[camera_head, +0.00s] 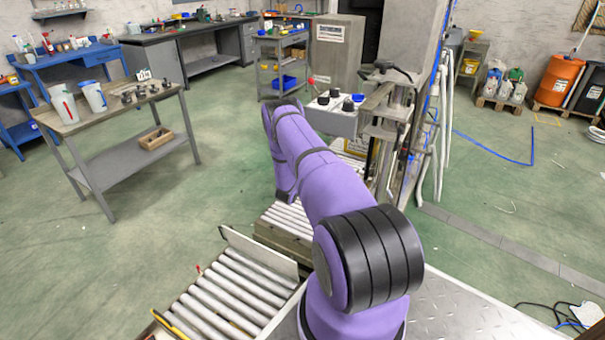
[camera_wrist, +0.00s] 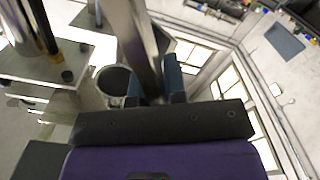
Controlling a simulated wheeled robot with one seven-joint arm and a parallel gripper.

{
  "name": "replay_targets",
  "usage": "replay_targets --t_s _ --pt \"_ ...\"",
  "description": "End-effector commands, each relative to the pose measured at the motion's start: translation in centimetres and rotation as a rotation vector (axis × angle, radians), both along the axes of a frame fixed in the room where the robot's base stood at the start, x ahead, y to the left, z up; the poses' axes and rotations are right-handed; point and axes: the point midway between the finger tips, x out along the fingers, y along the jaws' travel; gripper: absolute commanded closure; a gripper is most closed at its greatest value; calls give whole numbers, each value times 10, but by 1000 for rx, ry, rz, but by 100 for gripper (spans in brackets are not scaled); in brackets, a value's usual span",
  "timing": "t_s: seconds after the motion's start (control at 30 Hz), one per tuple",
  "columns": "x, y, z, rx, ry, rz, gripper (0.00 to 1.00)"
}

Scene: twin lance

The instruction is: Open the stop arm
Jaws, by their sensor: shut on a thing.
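In the wrist view my gripper (camera_wrist: 152,76) has its two dark blue-grey fingers closed on either side of a smooth grey metal bar (camera_wrist: 138,40). The bar appears to be the stop arm. It runs from between the fingers towards the top of the picture. The jaws hide its gripped part. In the head view my purple arm reaches forward over the machine and hides the gripper and the held bar. I cannot tell from these frames how far the stop arm is turned.
A roller conveyor (camera_head: 222,298) with a pale upright plate (camera_head: 258,251) lies at the front. A grey control box (camera_head: 332,117) and a machine column stand just beyond my arm. In the wrist view a round dark opening (camera_wrist: 113,80) is left of the fingers.

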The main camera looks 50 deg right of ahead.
Motion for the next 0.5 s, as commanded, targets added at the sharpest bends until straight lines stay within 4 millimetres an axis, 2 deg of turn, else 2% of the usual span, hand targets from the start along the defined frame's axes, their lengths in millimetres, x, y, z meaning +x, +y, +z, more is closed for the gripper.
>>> replay_targets --t_s 0.2,0.5 --pt "-39 -4 16 25 -162 -2 100" --pt "-74 -9 23 49 -321 -2 100"
